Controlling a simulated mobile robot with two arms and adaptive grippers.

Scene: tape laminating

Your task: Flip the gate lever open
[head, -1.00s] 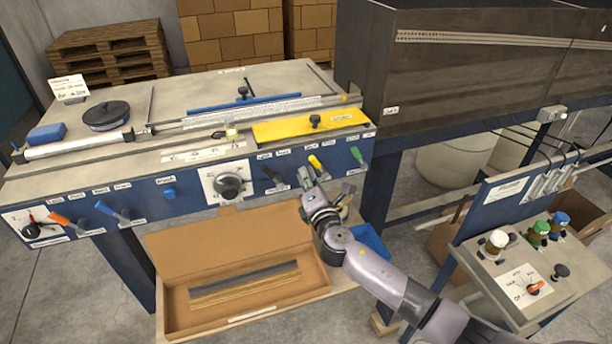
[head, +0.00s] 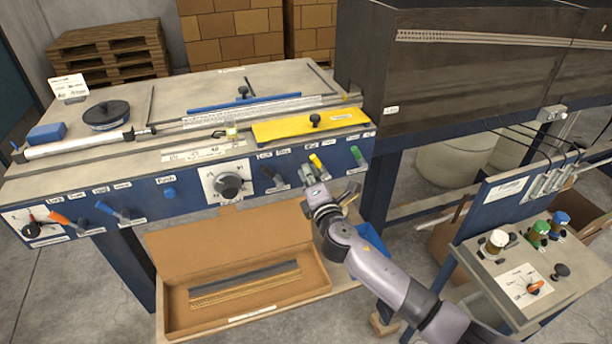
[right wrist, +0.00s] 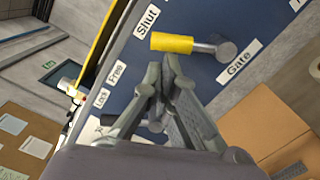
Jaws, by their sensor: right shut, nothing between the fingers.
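The gate lever has a yellow handle (head: 316,161) on the blue front panel of the machine. In the right wrist view the yellow handle (right wrist: 172,42) lies between the "Shut" and "Gate" labels, its grey pivot at the right end. My right gripper (head: 308,173) is in front of the panel, just left of and below the lever. In the right wrist view its fingertips (right wrist: 164,68) are shut and empty, just below the handle in the picture. I cannot tell whether they touch it. My left gripper is not in view.
A dial (head: 229,186) sits further left. An open cardboard box (head: 240,262) and a blue bin (head: 372,243) are below the panel. A yellow plate (head: 285,128) lies above.

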